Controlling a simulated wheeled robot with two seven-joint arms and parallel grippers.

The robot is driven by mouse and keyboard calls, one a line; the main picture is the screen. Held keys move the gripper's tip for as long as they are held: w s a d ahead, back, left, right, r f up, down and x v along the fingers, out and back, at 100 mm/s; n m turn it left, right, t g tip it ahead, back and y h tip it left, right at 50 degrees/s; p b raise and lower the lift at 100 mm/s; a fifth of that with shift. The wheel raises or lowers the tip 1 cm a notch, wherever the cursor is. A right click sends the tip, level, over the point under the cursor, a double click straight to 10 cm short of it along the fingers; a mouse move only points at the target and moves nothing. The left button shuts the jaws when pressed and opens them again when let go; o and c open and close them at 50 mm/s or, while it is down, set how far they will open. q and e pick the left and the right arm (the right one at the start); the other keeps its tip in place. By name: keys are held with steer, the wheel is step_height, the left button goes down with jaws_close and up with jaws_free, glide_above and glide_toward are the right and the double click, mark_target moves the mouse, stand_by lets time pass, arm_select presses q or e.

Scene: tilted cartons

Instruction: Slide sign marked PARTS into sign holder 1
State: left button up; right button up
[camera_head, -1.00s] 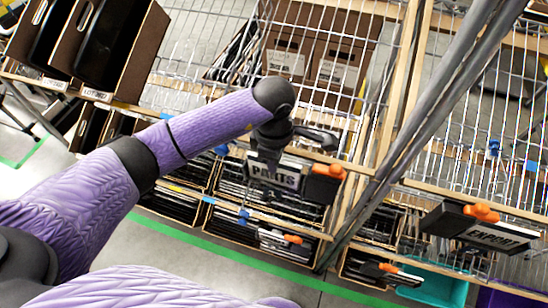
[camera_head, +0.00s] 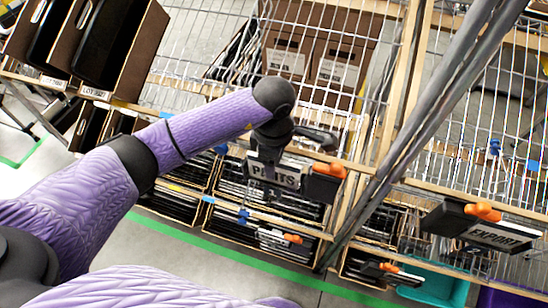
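The sign marked PARTS (camera_head: 275,174) is a pale plate with dark letters, low in front of the wire rack in the camera_head view. My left gripper (camera_head: 268,160) is at the sign, its dark fingers partly in front of the lettering. The wrist hides much of the fingers, so I cannot tell whether they grip the sign. A dark holder with an orange clip (camera_head: 329,170) is at the sign's right end; I cannot tell whether it is sign holder 1 or whether the sign sits in it. My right gripper is not in view.
A second sign marked EXPORT (camera_head: 493,237) sits in a dark holder with an orange clip (camera_head: 483,212) at right. Brown cartons (camera_head: 318,50) stand on the rack behind. A grey diagonal post (camera_head: 425,125) stands right of the PARTS sign. Files fill the lower shelf.

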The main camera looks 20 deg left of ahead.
arm_select(q)
step_height(320, 180, up, 10)
stand_by(0.5)
